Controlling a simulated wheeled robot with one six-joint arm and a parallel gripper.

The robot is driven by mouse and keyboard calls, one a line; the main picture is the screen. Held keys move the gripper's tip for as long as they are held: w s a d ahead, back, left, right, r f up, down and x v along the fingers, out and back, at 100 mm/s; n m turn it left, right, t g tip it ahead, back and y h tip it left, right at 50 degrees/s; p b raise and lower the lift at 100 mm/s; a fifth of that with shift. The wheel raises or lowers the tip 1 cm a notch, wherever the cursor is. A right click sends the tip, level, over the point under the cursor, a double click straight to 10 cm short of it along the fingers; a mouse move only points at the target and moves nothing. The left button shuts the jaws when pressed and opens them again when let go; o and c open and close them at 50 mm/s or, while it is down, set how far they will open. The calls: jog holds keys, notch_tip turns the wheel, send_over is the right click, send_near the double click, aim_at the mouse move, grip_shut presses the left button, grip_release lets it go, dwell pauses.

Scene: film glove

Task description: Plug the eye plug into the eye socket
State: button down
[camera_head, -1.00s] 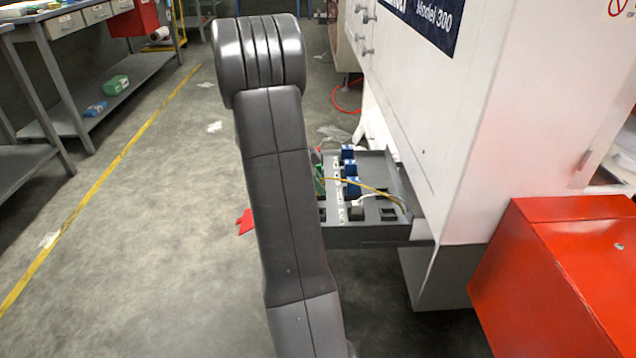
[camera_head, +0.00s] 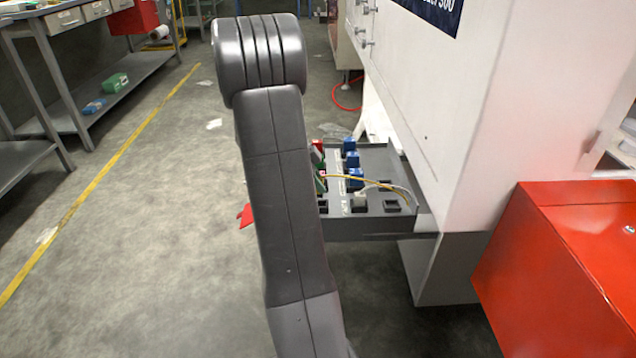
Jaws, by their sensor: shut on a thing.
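A grey open tray (camera_head: 375,229) juts from the white cabinet, right of my arm. It holds several blue blocks (camera_head: 354,179), a white labelled strip (camera_head: 335,190) and dark square openings (camera_head: 391,205). A yellow wire (camera_head: 372,182) and a white wire run across it toward the right. I cannot tell which part is the eye plug or the eye socket. My arm crosses the middle of the view and hides the tray's left side. My gripper is not visible, and whatever it holds is hidden.
A white cabinet (camera_head: 470,120) stands close on the right, with a red box (camera_head: 560,270) in front of it. A small red piece (camera_head: 246,216) shows at my arm's left edge. A grey workbench (camera_head: 75,95) stands far left. The floor between is mostly clear.

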jog(key=shift+s+d+f, duration=0.1)
jog(key=shift+s+f, duration=0.1)
jog(key=shift+f, duration=0.3)
jog(key=shift+s+f, duration=0.2)
jog(key=shift+f, duration=0.3)
jog(key=c, duration=1.2)
grip_release()
jog(key=shift+b, duration=0.3)
jog(key=p+v, duration=0.6)
jog(key=v, duration=0.9)
jog(key=shift+w+d+r, duration=0.2)
jog(key=shift+w+r, duration=0.15)
jog(key=shift+r, duration=0.1)
jog(key=shift+a+b+x, duration=0.15)
jog(key=shift+b+x, duration=0.95)
jog(key=shift+x, duration=2)
jog(key=shift+a+b+x, duration=0.15)
jog(key=shift+b+x, duration=0.95)
jog(key=shift+x, duration=1.95)
jog(key=shift+f, duration=0.1)
